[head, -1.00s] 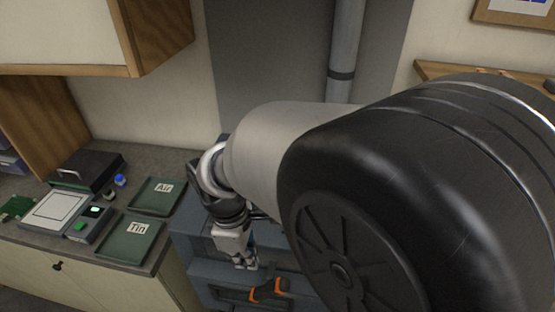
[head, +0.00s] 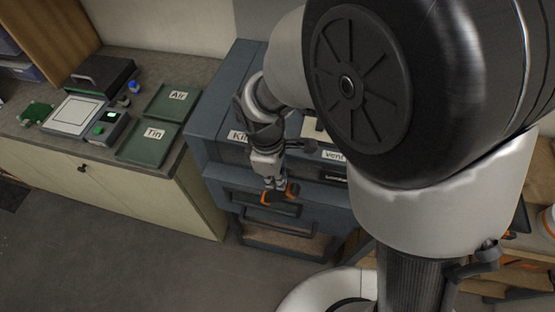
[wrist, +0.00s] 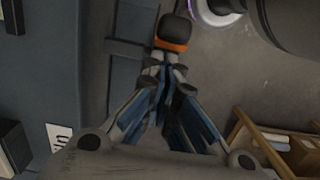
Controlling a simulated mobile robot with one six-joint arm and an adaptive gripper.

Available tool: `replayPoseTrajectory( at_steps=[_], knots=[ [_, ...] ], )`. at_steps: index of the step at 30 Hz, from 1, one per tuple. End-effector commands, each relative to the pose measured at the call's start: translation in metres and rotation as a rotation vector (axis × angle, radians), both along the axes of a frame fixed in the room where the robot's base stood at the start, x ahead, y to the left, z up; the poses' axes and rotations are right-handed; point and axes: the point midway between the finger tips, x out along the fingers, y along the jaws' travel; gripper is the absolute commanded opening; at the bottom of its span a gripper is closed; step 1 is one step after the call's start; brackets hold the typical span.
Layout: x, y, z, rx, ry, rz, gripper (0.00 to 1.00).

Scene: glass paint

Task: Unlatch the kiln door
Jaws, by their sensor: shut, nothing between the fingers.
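The blue-grey kiln (head: 215,110) stands at the centre of the head view, its front facing the open floor. A black handle with orange bands (head: 283,195), seemingly the door latch, sits on its front. In the wrist view a black knob end with an orange band (wrist: 173,35) lies just beyond the fingertips. My gripper (head: 274,184) points down right at the handle, its fingers together and empty. In the wrist view the tips (wrist: 165,62) meet close to the orange band; I cannot tell whether they touch it. My arm hides much of the kiln's top and right side.
Left of the kiln, a counter holds green trays labelled Air (head: 172,102) and Tin (head: 148,142), a small device with a green button (head: 103,128) and a black box (head: 100,76). A wooden shelf unit (wrist: 270,145) is at the wrist view's lower right. The front floor is clear.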

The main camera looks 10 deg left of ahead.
Motion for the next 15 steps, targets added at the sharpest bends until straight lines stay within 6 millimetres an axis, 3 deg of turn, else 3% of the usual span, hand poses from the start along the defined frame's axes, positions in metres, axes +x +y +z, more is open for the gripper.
replayPoseTrajectory(
  at_steps=[15],
  knots=[
    [-0.0005,-0.0063,-0.0001,0.086,-0.007,-0.002,0.00]
  ],
)
